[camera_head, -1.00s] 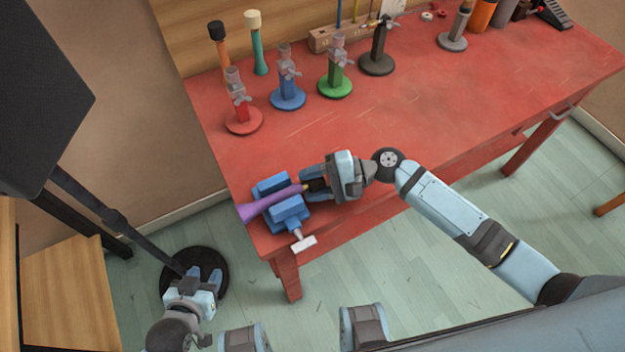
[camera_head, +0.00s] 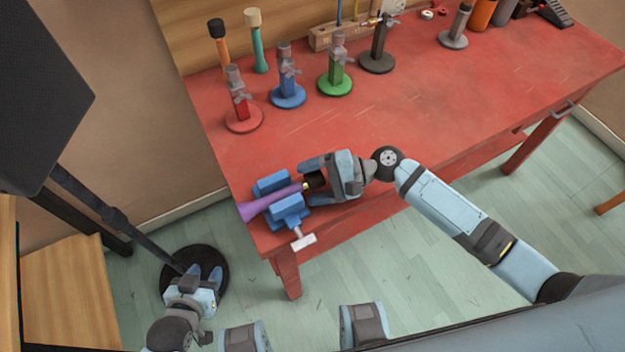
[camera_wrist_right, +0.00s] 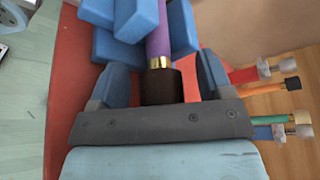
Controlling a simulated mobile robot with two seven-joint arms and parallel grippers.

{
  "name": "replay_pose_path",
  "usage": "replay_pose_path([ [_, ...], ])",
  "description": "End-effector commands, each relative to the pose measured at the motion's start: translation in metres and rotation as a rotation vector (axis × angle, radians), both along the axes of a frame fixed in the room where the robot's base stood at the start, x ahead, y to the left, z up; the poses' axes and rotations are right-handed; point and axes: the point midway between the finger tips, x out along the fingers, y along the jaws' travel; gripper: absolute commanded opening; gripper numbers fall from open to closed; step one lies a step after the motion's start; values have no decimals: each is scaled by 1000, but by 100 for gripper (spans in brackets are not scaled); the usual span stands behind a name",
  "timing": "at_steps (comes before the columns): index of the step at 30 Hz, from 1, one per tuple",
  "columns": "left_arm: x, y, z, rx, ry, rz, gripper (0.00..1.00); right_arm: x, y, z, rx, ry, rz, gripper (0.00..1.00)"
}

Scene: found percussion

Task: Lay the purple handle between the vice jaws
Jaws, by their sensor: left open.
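The purple handle (camera_head: 262,205) lies between the two jaws of the blue vice (camera_head: 288,209) at the table's near left corner. Its flared purple end sticks out to the left, and its brass ring and dark end point towards my right gripper (camera_head: 308,181). In the right wrist view the purple shaft (camera_wrist_right: 158,40) runs between the blue jaws. The right gripper's fingers stand apart on either side of the dark end (camera_wrist_right: 161,87), with a gap on both sides. My left gripper (camera_head: 207,275) is open and empty, low at the left, away from the table.
Red, blue (camera_head: 288,96), green (camera_head: 335,85) and dark (camera_head: 376,62) stands line the back of the red table (camera_head: 440,110). Orange and teal handles (camera_head: 257,45) stand behind them. The table's middle is clear. A black round base (camera_head: 215,262) stands on the floor.

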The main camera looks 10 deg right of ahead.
Motion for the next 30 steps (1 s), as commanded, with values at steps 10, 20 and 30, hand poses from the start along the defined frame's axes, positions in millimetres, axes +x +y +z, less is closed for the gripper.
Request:
replay_pose_path([
  [10,0,0,-2,-1,2,1,43,0,-15,2,-2,0,-1,73],
  [20,1,-1,-5,-5,6,3,43,-3,-87,19,-4,0,-1,73],
  [30,2,-2,-5,-12,5,6,43,-5,-131,31,-1,1,-1,73],
])
